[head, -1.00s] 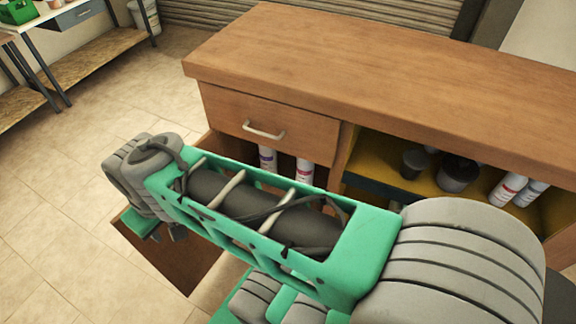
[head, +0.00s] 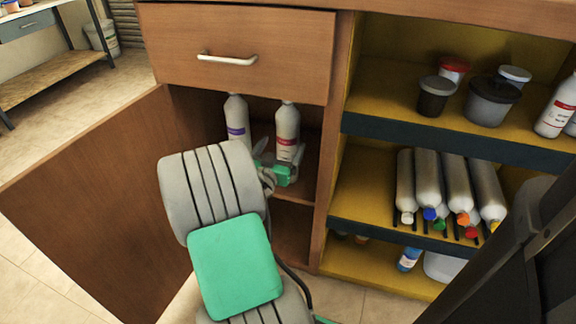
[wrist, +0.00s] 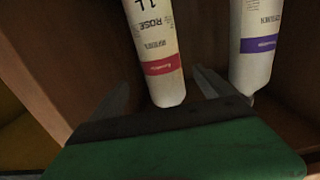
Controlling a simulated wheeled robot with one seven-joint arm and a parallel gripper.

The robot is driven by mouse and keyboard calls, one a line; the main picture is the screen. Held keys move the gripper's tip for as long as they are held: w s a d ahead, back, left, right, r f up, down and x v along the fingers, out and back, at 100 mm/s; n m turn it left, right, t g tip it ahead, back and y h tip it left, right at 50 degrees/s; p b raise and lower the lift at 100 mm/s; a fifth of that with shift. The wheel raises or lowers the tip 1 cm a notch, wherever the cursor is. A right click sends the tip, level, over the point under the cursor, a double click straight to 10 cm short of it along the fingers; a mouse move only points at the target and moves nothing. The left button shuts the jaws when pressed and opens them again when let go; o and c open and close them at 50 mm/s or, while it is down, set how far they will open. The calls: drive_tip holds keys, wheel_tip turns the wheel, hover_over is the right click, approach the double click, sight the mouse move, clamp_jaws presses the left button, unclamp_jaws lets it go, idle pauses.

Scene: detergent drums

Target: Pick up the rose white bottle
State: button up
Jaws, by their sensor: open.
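The rose white bottle (head: 287,128) stands in the open cabinet below the drawer, with a red band on its label. In the wrist view the rose bottle (wrist: 154,45) shows "ROSE" lettering upside down and lies between the two fingers. My gripper (head: 280,156) is open, with its fingers at either side of the bottle's lower part. In the wrist view my gripper (wrist: 160,84) shows a gap around the bottle; whether a finger touches it I cannot tell.
A second white bottle (head: 237,119) with a purple band stands close beside it, near one finger. The open cabinet door (head: 95,200) is at left, the wooden divider (head: 335,130) at right. Yellow shelves hold jars (head: 490,102) and several lying tubes (head: 428,180).

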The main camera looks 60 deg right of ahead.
sight(288, 131)
drive_tip(key=d, duration=0.2)
drive_tip(key=w+d, duration=0.1)
drive_tip(key=d, duration=0.4)
drive_tip(key=shift+w+d+f+b, duration=0.1)
drive_tip(key=shift+w+d+b, duration=0.15)
drive_tip(key=shift+w+b, duration=0.05)
drive_tip(key=shift+c, duration=0.3)
clamp_jaws()
drive_tip(key=shift+r, duration=0.2)
